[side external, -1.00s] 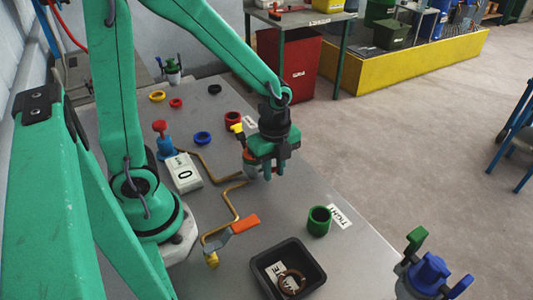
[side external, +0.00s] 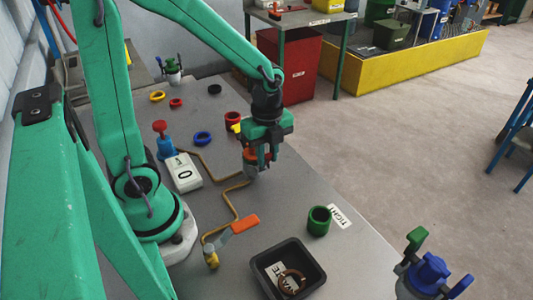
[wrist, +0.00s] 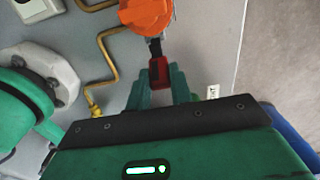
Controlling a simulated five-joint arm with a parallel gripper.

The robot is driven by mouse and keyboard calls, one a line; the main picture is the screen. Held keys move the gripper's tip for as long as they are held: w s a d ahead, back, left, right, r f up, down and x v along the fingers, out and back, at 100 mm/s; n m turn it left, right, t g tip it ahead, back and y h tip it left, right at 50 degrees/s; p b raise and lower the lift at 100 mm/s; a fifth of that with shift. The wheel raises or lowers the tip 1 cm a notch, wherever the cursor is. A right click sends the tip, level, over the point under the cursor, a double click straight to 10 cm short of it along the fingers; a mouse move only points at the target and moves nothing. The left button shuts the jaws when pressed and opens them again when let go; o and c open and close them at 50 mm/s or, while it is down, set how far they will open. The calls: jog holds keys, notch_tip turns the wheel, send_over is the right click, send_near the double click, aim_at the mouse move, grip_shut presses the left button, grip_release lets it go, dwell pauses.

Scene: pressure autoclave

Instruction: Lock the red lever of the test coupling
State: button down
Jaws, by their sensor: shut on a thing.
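The red lever (wrist: 159,73) shows in the wrist view between the green fingertips of my gripper (wrist: 160,84). My gripper is shut on it. A dark arm joins the lever to the orange body of the test coupling (wrist: 146,13), at the top of that view. In the side view my gripper (side external: 266,163) is low over the table's right part. The orange coupling (side external: 249,155) shows just left of the fingers, with a grey part below it. The lever is hidden by my gripper in the side view, and I cannot tell its exact angle there.
A brass pipe (side external: 231,188) runs from the coupling to an orange-handled valve (side external: 244,223). A white gauge box (side external: 183,173), a green ring (side external: 319,220) and a black tray (side external: 287,272) stand around. Several coloured rings lie behind. The table's right edge is close.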

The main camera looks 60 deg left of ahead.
jog(key=shift+a+r, duration=0.15)
jog(key=shift+a, duration=0.7)
jog(key=shift+a+r, duration=0.1)
jog(key=shift+a, duration=0.75)
jog(key=c, duration=1.2)
grip_release()
jog(key=shift+c, duration=0.2)
notch_tip(320, 180, up, 8)
